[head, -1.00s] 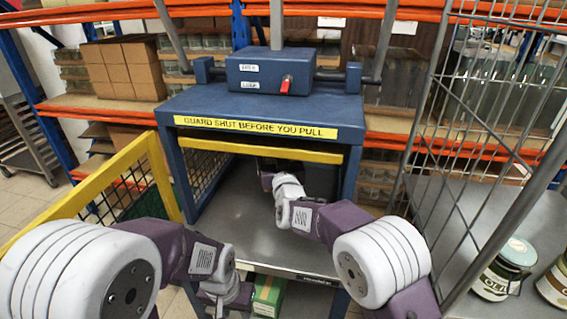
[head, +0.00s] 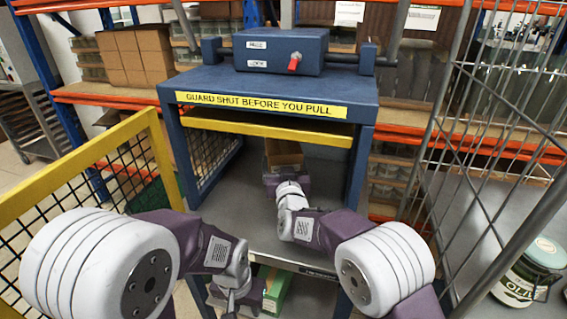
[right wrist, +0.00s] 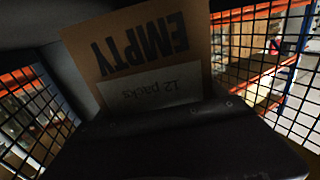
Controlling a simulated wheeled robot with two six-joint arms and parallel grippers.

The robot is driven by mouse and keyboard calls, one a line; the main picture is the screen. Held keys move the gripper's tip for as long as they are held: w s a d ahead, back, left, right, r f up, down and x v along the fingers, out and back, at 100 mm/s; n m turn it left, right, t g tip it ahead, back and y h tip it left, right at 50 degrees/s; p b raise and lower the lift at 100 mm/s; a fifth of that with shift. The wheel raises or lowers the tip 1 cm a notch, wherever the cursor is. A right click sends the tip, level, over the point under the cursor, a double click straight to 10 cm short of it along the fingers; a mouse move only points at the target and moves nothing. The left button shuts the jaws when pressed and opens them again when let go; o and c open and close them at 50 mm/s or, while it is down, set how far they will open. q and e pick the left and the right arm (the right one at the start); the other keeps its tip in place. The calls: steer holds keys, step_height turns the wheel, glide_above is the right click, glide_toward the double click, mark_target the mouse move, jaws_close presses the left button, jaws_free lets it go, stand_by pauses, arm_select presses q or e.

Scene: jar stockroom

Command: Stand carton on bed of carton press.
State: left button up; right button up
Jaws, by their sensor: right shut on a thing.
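The brown carton (head: 284,152) is inside the blue carton press (head: 270,88), above the rear of its grey bed (head: 250,205). My right gripper (head: 286,182) reaches in from the front and is shut on it. In the right wrist view the carton (right wrist: 140,45) stands tilted beyond the dark gripper (right wrist: 180,135), its printed word EMPTY upside down. My gripper hides its lower edge, so I cannot tell whether it touches the bed. My left gripper (head: 240,297) is low in front of the press; its fingers are unclear.
The yellow mesh guard (head: 85,165) stands swung open at the left of the press. A red-tipped switch (head: 294,62) is on top. A green box (head: 273,290) lies below the bed. A wire cage (head: 500,130) and an olive jar (head: 528,272) are at the right.

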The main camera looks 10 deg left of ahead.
steer(key=shift+f, duration=0.4)
steer(key=o, duration=1.7)
steer(key=shift+c, duration=0.2)
steer(key=shift+o, duration=0.7)
steer(key=shift+f, duration=0.2)
steer(key=shift+r, duration=0.25)
steer(key=shift+r+p, duration=0.65)
steer(key=b+v, duration=0.1)
steer(key=v, duration=0.2)
steer(key=b+v, duration=0.1)
steer(key=v, duration=0.3)
steer(key=b+v, duration=0.1)
steer(key=v, duration=0.2)
steer(key=shift+s+f+b, duration=0.3)
steer(key=shift+s+b, duration=0.1)
steer(key=shift+s+d+r, duration=0.2)
steer(key=shift+s+d, duration=0.1)
steer(key=shift+s, duration=0.25)
